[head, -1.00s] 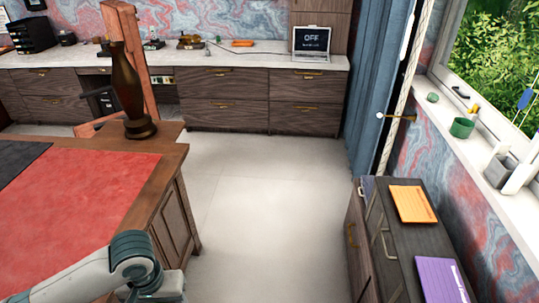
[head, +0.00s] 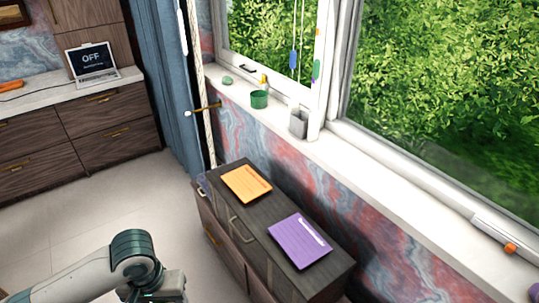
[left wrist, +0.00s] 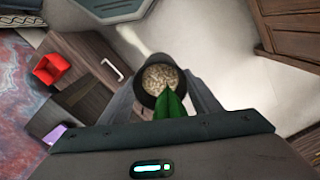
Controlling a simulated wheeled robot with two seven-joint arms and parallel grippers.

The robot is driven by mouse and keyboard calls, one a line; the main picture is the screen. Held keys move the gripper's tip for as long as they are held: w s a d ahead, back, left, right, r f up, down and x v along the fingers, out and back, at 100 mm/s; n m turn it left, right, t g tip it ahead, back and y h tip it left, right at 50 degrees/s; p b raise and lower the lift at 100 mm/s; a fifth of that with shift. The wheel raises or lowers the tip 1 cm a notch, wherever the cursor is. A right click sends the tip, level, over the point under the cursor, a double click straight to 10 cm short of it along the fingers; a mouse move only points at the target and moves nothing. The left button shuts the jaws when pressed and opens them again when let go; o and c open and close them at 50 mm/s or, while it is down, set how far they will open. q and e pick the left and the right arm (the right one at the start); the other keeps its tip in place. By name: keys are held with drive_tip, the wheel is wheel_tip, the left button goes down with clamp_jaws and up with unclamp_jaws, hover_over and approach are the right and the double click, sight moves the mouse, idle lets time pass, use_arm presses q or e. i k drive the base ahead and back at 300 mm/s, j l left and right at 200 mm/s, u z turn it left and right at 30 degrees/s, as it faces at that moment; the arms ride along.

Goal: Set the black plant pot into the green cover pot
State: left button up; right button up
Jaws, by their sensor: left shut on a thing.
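The green cover pot (head: 259,99) stands upright on the windowsill, near the window corner. My left arm comes in at the bottom left of the head view, with its gripper mostly cut off by the lower edge. In the left wrist view my left gripper (left wrist: 163,98) is shut on the black plant pot (left wrist: 144,97). The pot is round, filled with pale grainy material, and green leaves stick out toward the camera. Its underside is hidden. The held pot is far from the cover pot. My right gripper is not in view.
The windowsill (head: 352,158) also holds a grey square holder (head: 298,123) and a small green object (head: 227,80). A dark cabinet (head: 262,237) below carries an orange folder (head: 246,184) and a purple folder (head: 299,241). The pale floor (head: 110,200) is clear.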

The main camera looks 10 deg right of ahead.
sight(259, 104)
drive_tip(key=i+j+z, duration=0.15)
drive_tip(key=z, duration=0.3)
drive_tip(key=i+j+z, duration=0.15)
drive_tip(key=j+z, duration=0.3)
drive_tip(key=i+j+z, duration=0.1)
drive_tip(key=z, duration=0.35)
drive_tip(key=j+z, duration=0.35)
drive_tip(key=j, duration=0.25)
drive_tip(key=j+z, duration=0.35)
drive_tip(key=j, duration=0.3)
drive_tip(key=k+j+z, duration=0.1)
drive_tip(key=j+z, duration=0.25)
drive_tip(key=j, duration=0.25)
drive_tip(key=k+j, duration=0.1)
drive_tip(key=j, duration=0.35)
drive_tip(key=k+j, duration=0.1)
drive_tip(key=j, duration=0.35)
drive_tip(key=k+j, duration=0.1)
drive_tip(key=j, duration=0.35)
drive_tip(key=k+j, duration=0.1)
drive_tip(key=j, duration=0.35)
drive_tip(key=k+j+z, duration=0.1)
drive_tip(key=j, duration=0.35)
